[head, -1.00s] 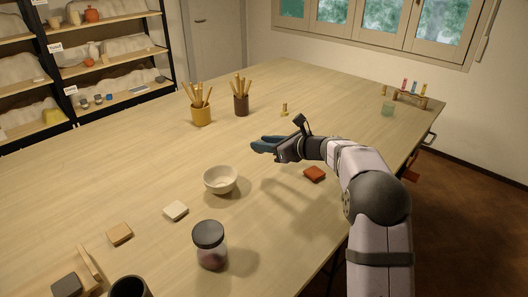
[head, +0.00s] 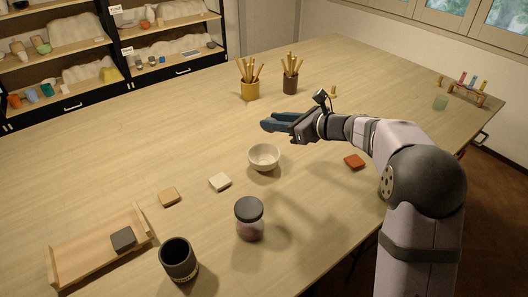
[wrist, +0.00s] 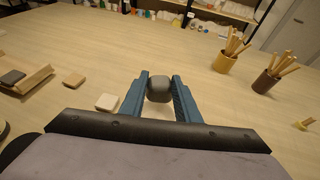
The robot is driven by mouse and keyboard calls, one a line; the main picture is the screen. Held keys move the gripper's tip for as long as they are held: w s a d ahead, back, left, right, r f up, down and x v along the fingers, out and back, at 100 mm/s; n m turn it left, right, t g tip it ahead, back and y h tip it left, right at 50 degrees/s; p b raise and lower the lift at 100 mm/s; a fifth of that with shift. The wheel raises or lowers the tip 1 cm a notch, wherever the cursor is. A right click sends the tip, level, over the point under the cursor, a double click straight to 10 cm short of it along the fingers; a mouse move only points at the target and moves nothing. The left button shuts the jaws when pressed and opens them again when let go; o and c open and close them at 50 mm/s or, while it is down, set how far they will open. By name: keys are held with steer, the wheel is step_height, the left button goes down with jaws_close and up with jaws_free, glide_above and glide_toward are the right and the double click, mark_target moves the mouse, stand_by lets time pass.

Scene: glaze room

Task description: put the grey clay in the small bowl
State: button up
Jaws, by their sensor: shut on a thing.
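The grey clay (wrist: 159,88) is a small rounded lump between the fingertips of my gripper (wrist: 160,80) in the wrist view. The blue fingers are shut on it. The small cream bowl (head: 264,160) stands upright on the table. In the picture it is just below the fingertips, apart from them. Its visible inside looks empty.
A lidded jar (head: 249,220), a white tile (head: 220,182), a tan tile (head: 168,197) and a dark cup (head: 179,262) stand nearer. A wooden tray (head: 85,262) holds a dark tile (head: 123,239). A red tile (head: 355,161) lies right. Brush pots (head: 249,90) stand behind.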

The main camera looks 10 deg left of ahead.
steer(key=shift+s+f, duration=0.1)
steer(key=shift+f+p, duration=1.45)
steer(key=shift+f, duration=3.25)
jaws_close()
steer(key=shift+f, duration=0.1)
steer(key=shift+f+b, duration=0.65)
steer(key=shift+b, duration=0.45)
steer(key=o, duration=1.1)
jaws_free()
steer(key=shift+c, duration=0.2)
steer(key=shift+r, duration=0.2)
